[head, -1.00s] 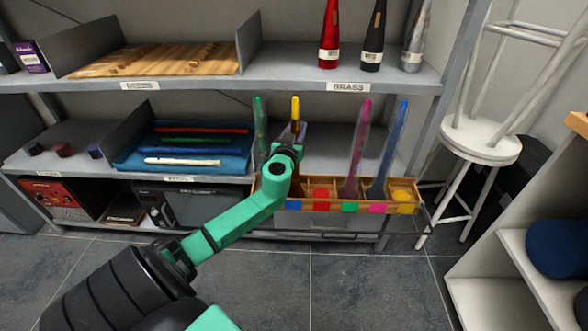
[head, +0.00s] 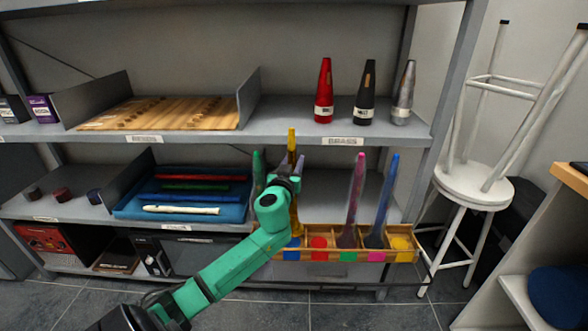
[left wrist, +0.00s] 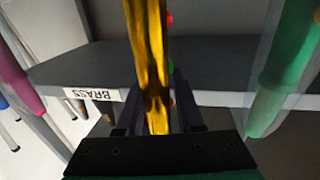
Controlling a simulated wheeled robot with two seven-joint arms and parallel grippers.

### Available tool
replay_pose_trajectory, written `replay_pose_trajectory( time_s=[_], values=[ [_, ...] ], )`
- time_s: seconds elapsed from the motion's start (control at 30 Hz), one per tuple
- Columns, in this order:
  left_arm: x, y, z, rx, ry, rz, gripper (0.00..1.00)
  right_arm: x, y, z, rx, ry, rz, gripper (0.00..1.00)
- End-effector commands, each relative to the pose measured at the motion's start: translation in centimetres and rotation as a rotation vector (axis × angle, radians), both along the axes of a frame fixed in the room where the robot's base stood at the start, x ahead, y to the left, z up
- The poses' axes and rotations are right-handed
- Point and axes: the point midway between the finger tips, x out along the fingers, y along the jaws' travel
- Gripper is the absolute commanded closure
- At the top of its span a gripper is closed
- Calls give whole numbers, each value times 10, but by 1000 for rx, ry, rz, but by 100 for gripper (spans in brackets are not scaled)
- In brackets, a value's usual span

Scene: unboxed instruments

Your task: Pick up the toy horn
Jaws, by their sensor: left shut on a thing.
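A yellow toy horn (head: 292,141) stands upright, higher than the similar horns beside it. My left gripper (head: 291,168) is shut on it, and in the left wrist view the horn (left wrist: 148,55) runs between the fingers (left wrist: 155,112). Its lower part shows below the gripper, over the left end of a wooden divided box (head: 330,230). My arm partly hides that end, so I cannot tell if the horn's base is clear of it. My right gripper is not in view.
A green horn (head: 258,172) is close on the left; pink (head: 356,190) and blue (head: 388,190) horns stand to the right. A white stool (head: 472,186) stands right.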

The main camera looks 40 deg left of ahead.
Motion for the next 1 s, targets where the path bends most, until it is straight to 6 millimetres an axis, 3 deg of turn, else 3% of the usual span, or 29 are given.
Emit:
replay_pose_trajectory(
  time_s=[0.03,0.33,0.53,0.7,1.0],
  values=[
    [-9,-7,-7,-6,8,-4,100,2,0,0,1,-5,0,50],
    [-86,-43,-9,-9,9,-1,100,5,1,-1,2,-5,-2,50],
    [-136,-68,-9,-7,9,2,100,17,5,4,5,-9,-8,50],
    [-153,-77,-6,-2,6,1,100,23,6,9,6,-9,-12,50],
    [-154,-78,-4,0,5,0,100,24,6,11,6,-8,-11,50]
  ],
)
